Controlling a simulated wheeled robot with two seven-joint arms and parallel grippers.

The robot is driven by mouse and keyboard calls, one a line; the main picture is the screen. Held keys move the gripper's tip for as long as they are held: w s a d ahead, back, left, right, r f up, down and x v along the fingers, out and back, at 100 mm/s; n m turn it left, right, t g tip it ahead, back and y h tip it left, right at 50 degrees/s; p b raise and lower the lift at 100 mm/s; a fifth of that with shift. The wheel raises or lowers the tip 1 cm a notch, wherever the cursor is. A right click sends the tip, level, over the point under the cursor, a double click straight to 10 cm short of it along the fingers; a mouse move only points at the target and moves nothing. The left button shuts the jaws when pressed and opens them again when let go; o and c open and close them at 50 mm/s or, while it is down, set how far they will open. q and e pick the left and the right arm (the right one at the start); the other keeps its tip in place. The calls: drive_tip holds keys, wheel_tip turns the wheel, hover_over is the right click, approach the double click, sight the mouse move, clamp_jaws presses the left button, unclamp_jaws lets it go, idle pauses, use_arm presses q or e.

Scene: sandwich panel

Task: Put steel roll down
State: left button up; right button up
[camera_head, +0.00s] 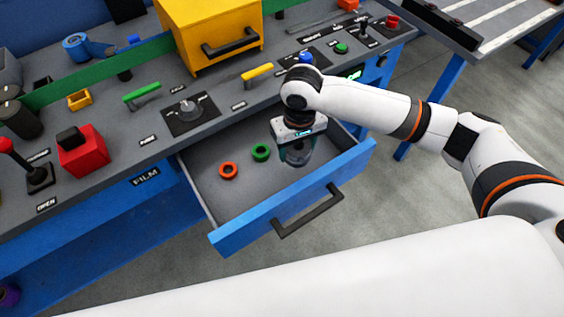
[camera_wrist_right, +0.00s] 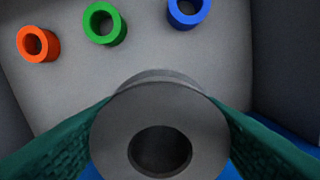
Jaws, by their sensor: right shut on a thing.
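The steel roll (camera_wrist_right: 160,105) is a grey metal ring with a dark central hole. It fills the lower middle of the right wrist view, between the two dark green fingers of my right gripper (camera_wrist_right: 160,140). My right gripper (camera_head: 297,155) is shut on it and points down inside the open drawer (camera_head: 237,235) in the head view. The gripper and arm mostly hide the roll there. I cannot tell whether the roll touches the drawer floor. My left gripper is not in view.
An orange ring (camera_head: 228,171) and a green ring (camera_head: 261,152) lie on the drawer floor. A blue ring (camera_wrist_right: 188,10) shows in the right wrist view. The drawer's front handle (camera_head: 308,212) juts out. Drawer floor between the rings and the front is bare.

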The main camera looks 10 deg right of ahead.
sight(295, 170)
wheel_tip(295, 170, down, 7)
drive_tip(key=shift+r+b, duration=0.1)
drive_tip(key=shift+b, duration=0.25)
drive_tip(key=shift+f, duration=0.2)
drive_tip(key=shift+f, duration=0.1)
drive_tip(key=o, duration=1.2)
wheel_tip(295, 170, up, 12)
drive_tip(key=shift+r+p, duration=0.1)
drive_tip(key=shift+p, duration=0.5)
drive_tip(key=shift+s, duration=0.1)
